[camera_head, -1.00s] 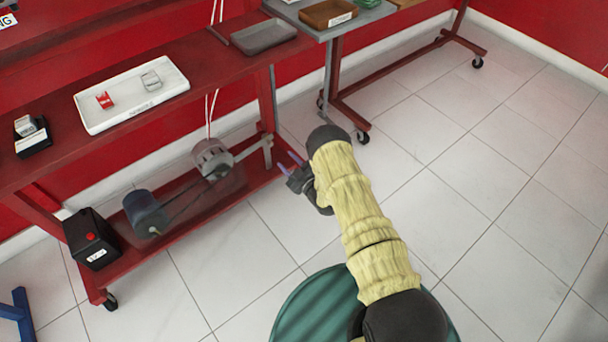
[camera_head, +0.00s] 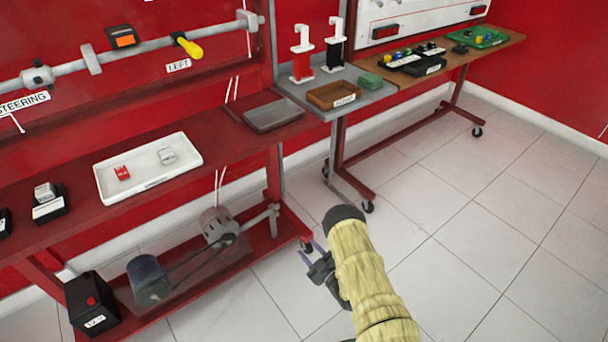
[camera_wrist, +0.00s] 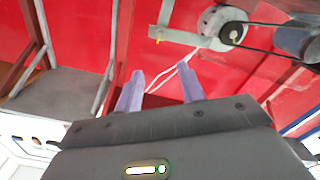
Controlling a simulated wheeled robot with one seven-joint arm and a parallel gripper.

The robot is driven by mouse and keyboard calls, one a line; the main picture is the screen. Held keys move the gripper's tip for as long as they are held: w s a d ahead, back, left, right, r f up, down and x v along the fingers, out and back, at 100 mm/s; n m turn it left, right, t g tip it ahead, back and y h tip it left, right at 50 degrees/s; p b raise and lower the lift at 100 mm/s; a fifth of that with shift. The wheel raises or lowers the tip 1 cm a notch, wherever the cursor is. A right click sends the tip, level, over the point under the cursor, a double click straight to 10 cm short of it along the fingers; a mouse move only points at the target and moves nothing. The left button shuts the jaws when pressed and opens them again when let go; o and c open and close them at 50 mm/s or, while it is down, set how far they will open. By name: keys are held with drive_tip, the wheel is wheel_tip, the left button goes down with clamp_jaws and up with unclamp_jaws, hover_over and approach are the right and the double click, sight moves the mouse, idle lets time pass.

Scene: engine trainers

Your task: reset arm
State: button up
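My gripper (camera_head: 312,256) is at the end of my yellow-sleeved arm, over the tiled floor in front of the red bench. In the wrist view its two purple fingers (camera_wrist: 160,90) stand apart with nothing between them. The gripper is open and empty. It is apart from the bench and from the motor (camera_head: 217,226) on the lower shelf, which also shows in the wrist view (camera_wrist: 222,27).
The red bench (camera_head: 75,225) holds a white tray (camera_head: 190,176) with a red and a pale small item, and a grey tray (camera_head: 272,114). A black box (camera_head: 90,305) is on its lower shelf. A brown tray (camera_head: 333,95) is farther back. Floor (camera_head: 470,230) at right is clear.

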drive_tip(key=w+d+r+m+g+h, duration=0.2)
drive_tip(key=w+d+r+m+h, duration=0.15)
drive_tip(key=w+r, duration=0.45)
drive_tip(key=s+d+r+m+g+h, duration=0.1)
drive_tip(key=d+r+h, duration=0.1)
drive_tip(key=r, duration=0.4)
drive_tip(key=s+d+r+m+g+h, duration=0.2)
drive_tip(key=r+h, duration=0.1)
drive_tip(key=r, duration=0.2)
drive_tip(key=s+d+r+m+g+h, duration=0.1)
drive_tip(key=s+r+m+g, duration=0.1)
drive_tip(key=s+r, duration=0.5)
drive_tip(key=s+d+r+m+g, duration=0.1)
drive_tip(key=s+r+m+g, duration=0.15)
drive_tip(key=s, duration=0.85)
drive_tip(key=s+d+r+m+g+h, duration=0.1)
drive_tip(key=s+r+m+g, duration=0.15)
drive_tip(key=s+r, duration=0.55)
drive_tip(key=w+r+p+v, duration=0.1)
drive_tip(key=w+p+v, duration=0.2)
drive_tip(key=p+v, duration=1.3)
drive_tip(key=w+d+r+p+v, duration=0.1)
drive_tip(key=w+p+v, duration=0.3)
drive_tip(key=p+v, duration=1.2)
drive_tip(key=n+p, duration=0.1)
drive_tip(key=p, duration=0.3)
drive_tip(key=shift+r, duration=0.3)
drive_tip(key=shift+y, duration=0.25)
